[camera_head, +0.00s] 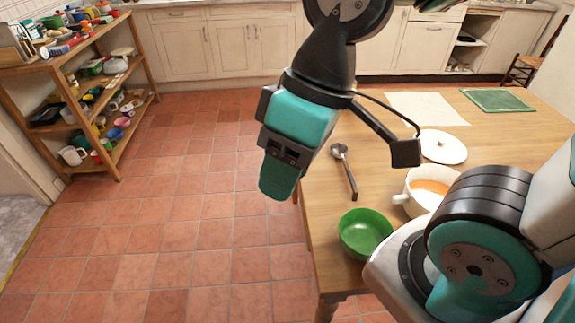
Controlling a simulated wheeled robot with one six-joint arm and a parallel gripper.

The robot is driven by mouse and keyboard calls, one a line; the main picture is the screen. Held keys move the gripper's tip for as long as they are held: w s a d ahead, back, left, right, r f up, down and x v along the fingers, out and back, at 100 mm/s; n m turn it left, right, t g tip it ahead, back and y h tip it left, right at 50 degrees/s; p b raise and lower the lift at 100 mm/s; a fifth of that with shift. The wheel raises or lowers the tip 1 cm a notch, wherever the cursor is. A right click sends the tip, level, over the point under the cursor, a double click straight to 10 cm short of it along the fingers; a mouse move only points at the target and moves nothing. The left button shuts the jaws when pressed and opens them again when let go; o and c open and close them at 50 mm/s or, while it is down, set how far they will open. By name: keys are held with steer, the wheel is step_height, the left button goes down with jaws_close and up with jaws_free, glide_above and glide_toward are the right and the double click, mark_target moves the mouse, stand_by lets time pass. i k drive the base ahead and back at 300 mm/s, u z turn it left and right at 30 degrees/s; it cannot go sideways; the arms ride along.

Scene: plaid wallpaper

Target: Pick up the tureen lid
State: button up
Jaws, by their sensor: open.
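The white tureen lid (443,147) lies flat on the wooden table, with a small knob on top. The white tureen (409,200) stands nearer on the table, uncovered, with orange soup inside; my arm hides part of it. My gripper (278,185) hangs over the floor just left of the table edge, pointing down. It is to the left of the lid and well apart from it. It is open, and nothing shows in it.
A ladle (346,172) and a green bowl (365,234) are on the table (326,223) near its left edge. A pale cloth (425,108) and a green board (498,100) lie behind the lid. A loaded shelf (131,79) stands left. The tiled floor between is clear.

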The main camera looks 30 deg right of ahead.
mark_target(437, 146)
steer(key=u, duration=0.3)
steer(key=k, duration=0.3)
steer(key=z, duration=1.65)
